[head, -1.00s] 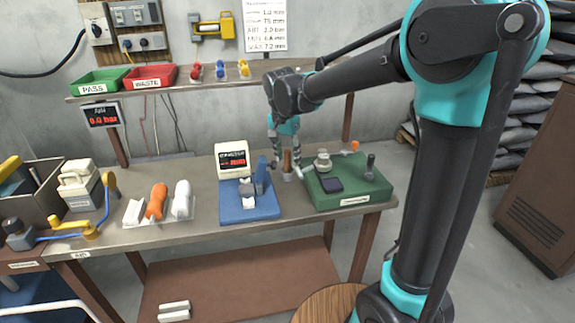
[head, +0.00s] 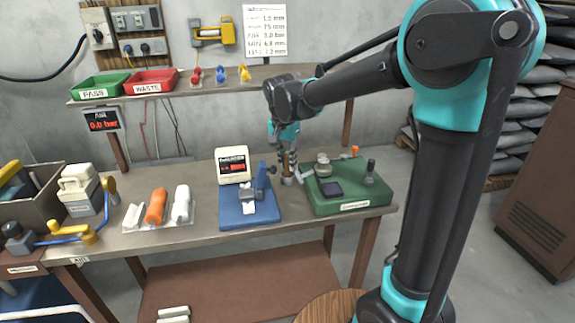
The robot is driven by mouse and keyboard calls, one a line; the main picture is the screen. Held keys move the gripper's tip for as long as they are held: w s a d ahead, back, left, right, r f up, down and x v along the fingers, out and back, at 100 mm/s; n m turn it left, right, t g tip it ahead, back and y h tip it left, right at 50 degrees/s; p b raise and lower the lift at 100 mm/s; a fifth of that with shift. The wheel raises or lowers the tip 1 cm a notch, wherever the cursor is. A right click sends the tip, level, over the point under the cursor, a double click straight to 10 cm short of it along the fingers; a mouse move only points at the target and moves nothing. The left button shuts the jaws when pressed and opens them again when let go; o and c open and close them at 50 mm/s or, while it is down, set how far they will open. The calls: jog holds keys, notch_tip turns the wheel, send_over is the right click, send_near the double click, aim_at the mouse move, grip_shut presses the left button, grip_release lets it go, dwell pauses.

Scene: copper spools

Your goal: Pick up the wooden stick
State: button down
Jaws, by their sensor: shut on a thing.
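The wooden stick (head: 286,164) is a short, upright brown piece between the blue stand and the green base, its lower end at a small grey holder (head: 287,180). My gripper (head: 286,157) points down around it and is shut on it. The fingers hide part of the stick. I cannot tell whether its lower end is clear of the holder.
A blue stand (head: 235,214) with a display box (head: 232,163) stands left of my gripper. A green base (head: 350,202) with metal parts stands close on the right. A tray with an orange and a white piece (head: 155,205) lies further left. A shelf (head: 210,85) runs behind.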

notch_tip(320, 180, up, 20)
dwell(0.6)
jog(key=shift+f, duration=0.1)
dwell(2.1)
